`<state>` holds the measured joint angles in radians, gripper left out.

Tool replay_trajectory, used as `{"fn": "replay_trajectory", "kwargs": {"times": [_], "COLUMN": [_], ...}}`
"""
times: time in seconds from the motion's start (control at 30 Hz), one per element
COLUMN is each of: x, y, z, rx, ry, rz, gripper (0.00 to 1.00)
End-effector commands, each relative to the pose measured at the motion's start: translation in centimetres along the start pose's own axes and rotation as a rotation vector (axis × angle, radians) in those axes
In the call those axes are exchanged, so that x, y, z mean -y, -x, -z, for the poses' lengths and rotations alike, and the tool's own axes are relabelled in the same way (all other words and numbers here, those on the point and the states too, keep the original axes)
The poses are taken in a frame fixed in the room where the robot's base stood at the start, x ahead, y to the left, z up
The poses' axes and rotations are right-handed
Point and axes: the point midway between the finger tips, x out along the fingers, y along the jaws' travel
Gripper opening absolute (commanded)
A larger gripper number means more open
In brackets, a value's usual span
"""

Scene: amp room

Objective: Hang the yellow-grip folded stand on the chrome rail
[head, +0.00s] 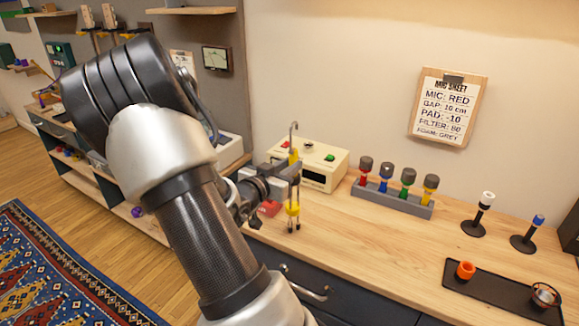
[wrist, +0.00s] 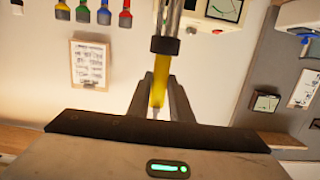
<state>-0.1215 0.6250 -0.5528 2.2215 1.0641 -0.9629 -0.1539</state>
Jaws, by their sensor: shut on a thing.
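My gripper (head: 289,175) is shut on the folded stand (head: 293,190), which hangs upright above the bench. The stand has a thin metal hook at its top, yellow parts above and below the jaws, and dark feet. In the wrist view the stand's yellow grip (wrist: 160,80) sits between the two fingers (wrist: 158,100), with a black collar and a metal tube beyond it. I cannot pick out the chrome rail for certain; a short chrome bar (head: 305,285) shows on the dark drawer front, partly behind my arm.
A cream box (head: 318,165) with red and green buttons stands behind the stand. To its right are a grey rack (head: 392,200) of coloured microphones, two small stands and a black tray (head: 492,284). A clipboard (head: 447,107) hangs on the wall. The bench middle is clear.

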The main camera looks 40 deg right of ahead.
Motion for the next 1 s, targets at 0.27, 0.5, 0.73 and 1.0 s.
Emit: {"fn": "replay_trajectory", "kwargs": {"times": [0.27,0.5,0.73,1.0], "x": [0.0,0.0,0.0,0.0], "y": [0.2,0.4,0.6,0.7], "z": [1.7,2.9,3.9,4.9], "rx": [-0.004,-0.004,-0.004,-0.003], "ry": [-0.002,-0.002,-0.002,-0.002], "rz": [0.000,0.000,0.000,0.000], "gripper": [0.00,0.00,0.00,0.00]}}
